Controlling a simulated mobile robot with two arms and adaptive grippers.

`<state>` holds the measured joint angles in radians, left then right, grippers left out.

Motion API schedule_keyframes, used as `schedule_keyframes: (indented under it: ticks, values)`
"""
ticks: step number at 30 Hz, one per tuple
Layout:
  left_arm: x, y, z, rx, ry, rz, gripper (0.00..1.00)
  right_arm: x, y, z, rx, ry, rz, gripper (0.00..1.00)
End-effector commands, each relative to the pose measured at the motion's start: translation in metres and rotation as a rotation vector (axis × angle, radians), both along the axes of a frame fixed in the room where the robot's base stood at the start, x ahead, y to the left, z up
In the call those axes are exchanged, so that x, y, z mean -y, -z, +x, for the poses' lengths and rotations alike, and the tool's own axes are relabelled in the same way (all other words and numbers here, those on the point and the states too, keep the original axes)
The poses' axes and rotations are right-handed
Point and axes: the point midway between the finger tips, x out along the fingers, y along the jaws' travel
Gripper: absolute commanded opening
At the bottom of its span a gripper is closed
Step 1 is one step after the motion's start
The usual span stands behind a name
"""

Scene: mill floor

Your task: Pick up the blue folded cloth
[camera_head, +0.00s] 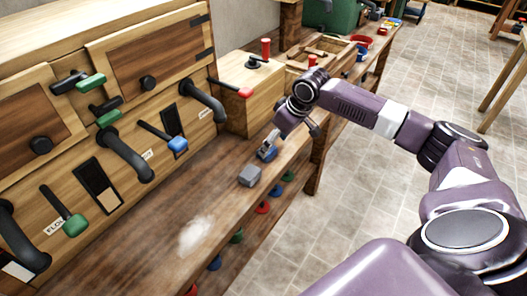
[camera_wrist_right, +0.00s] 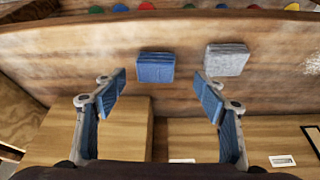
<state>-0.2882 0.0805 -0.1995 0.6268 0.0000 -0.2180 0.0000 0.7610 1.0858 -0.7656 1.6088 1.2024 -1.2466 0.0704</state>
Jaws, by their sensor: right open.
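The blue folded cloth (camera_wrist_right: 155,69) lies flat on the wooden bench top (camera_wrist_right: 85,70), ahead of and between the fingertips in the right wrist view. My right gripper (camera_wrist_right: 161,92) is open and empty, one finger to each side of the cloth's line and apart from it. In the head view my right gripper (camera_head: 268,146) hangs over the bench and largely covers the blue cloth's place. A grey folded cloth (camera_wrist_right: 227,59) lies beside the blue one; it also shows in the head view (camera_head: 250,175). My left gripper is not in view.
A wooden cabinet (camera_head: 140,75) with levers and black handles lines the bench's back. A wooden box (camera_head: 250,90) with a red-topped crank stands behind the gripper. White powder (camera_head: 195,233) lies on the bench. Colored knobs (camera_head: 262,207) run below its front edge. Tiled floor is open at right.

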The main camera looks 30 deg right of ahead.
Motion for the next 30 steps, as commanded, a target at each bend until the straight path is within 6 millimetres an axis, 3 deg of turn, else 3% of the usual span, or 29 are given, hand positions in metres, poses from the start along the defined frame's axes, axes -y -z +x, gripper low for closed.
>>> schedule_keyframes:
  ticks: [3,7,12,20,30]
  values:
    - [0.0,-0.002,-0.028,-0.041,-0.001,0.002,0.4,-0.001,0.011,0.009,-0.001,0.0,0.001,0.65]
    - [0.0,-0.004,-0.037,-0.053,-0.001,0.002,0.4,-0.002,0.025,0.021,-0.001,-0.001,0.002,0.65]
    - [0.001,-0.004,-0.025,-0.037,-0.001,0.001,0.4,-0.003,0.042,0.027,0.001,-0.001,-0.001,0.65]
    - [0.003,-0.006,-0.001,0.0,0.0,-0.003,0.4,-0.003,0.044,0.027,0.002,-0.001,-0.001,0.64]
    - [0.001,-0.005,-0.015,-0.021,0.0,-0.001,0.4,-0.003,0.043,0.027,0.001,-0.001,-0.001,0.27]
